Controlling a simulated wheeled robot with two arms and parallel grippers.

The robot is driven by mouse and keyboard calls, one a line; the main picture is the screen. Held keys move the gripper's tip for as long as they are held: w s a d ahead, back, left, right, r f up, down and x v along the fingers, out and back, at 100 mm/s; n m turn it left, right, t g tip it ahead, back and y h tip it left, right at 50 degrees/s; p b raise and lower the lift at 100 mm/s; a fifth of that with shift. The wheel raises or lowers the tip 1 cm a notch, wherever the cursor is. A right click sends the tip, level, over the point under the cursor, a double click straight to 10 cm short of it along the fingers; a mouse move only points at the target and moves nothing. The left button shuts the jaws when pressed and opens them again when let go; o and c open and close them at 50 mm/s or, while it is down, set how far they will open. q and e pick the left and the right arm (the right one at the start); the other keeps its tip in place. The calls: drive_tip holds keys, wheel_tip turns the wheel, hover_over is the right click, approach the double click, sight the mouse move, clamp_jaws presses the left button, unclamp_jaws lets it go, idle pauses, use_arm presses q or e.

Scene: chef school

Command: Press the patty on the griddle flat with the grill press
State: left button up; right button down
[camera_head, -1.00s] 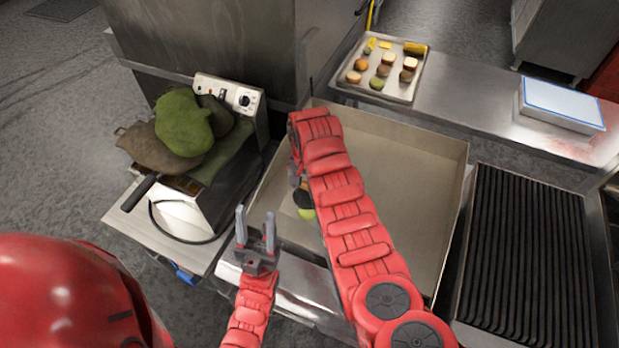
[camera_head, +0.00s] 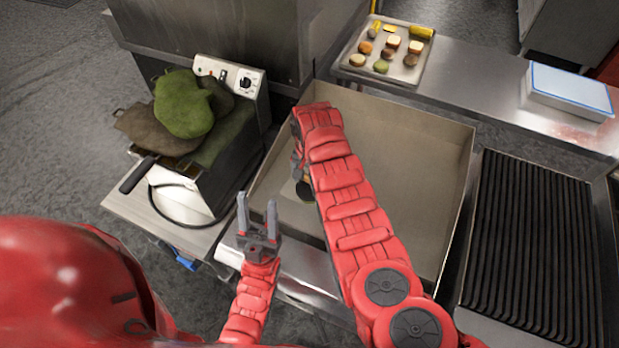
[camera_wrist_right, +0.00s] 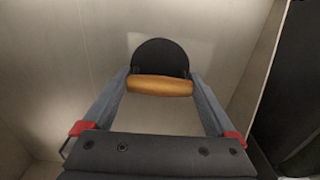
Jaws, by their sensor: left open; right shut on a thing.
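The grill press has a round black plate (camera_wrist_right: 158,52) and a wooden handle (camera_wrist_right: 160,86) in the right wrist view. My right gripper (camera_wrist_right: 160,80) is shut on that handle. In the head view, a dark bit of the press (camera_head: 304,190) shows beside my right forearm, over the left part of the griddle (camera_head: 410,170). The arm hides most of the press there. I cannot make out the patty; it may be behind the press or the arm. Whether the press touches anything below cannot be told. My left gripper (camera_head: 257,215) is open and empty, near the griddle's front left edge.
A tray (camera_head: 408,72) of buns and other food pieces stands on the back counter, with a blue-and-white box (camera_head: 568,92) to its right. A ribbed grill (camera_head: 525,240) is at right. A fryer (camera_head: 185,185) with green mitts (camera_head: 184,105) is at left. The griddle's right part is clear.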

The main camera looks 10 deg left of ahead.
drive_tip(key=shift+f, duration=0.25)
idle(0.7)
drive_tip(key=shift+s+d+f+b, duration=0.1)
drive_tip(key=shift+s+f+b, duration=0.2)
drive_tip(key=shift+b, duration=0.05)
idle(3.0)
drive_tip(key=shift+w+r+p, duration=0.25)
drive_tip(key=shift+r+p, duration=0.6)
drive_tip(key=shift+r, duration=0.4)
drive_tip(key=shift+r+p, duration=0.35)
drive_tip(key=shift+r, duration=0.35)
drive_tip(key=shift+w+r+p, duration=0.1)
drive_tip(key=shift+r+p, duration=0.5)
drive_tip(key=shift+r, duration=0.8)
drive_tip(key=shift+r+p, duration=0.3)
drive_tip(key=shift+r, duration=1.1)
